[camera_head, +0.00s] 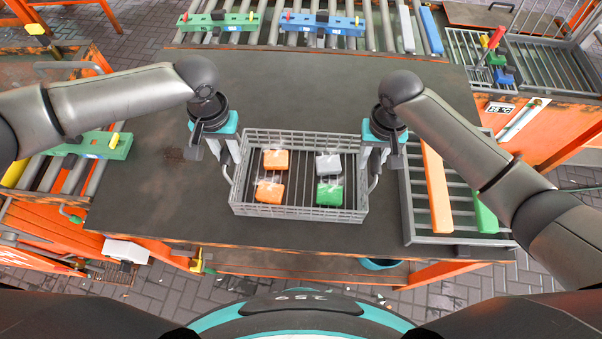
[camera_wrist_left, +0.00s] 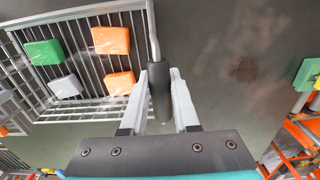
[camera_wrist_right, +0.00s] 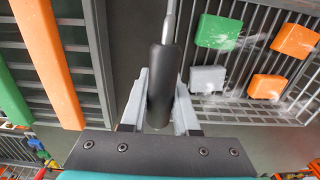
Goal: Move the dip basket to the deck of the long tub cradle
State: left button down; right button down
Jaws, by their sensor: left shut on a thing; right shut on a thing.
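The dip basket (camera_head: 300,212) is a grey wire basket at the middle of the dark table, with two orange blocks, a grey block and a green block inside. My left gripper (camera_head: 232,158) is shut on its left handle; the dark handle grip (camera_wrist_left: 160,95) shows between the fingers in the left wrist view. My right gripper (camera_head: 374,158) is shut on its right handle; that grip (camera_wrist_right: 160,85) shows between the fingers in the right wrist view. The basket looks level. I cannot tell if it touches the table. I cannot tell which thing is the long tub cradle.
A grey slatted frame (camera_head: 408,205) holding an orange plank (camera_head: 436,190) and a green plank stands close right of the basket. Bare dark table (camera_head: 140,210) lies to the left. Rollers with green (camera_head: 218,22) and blue (camera_head: 320,25) long pieces lie behind.

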aim_at(376, 151)
pick_arm(q)
jog(key=shift+r, duration=0.25)
pick_arm(e)
jog(key=shift+w+r, duration=0.1)
jog(key=shift+r, duration=0.15)
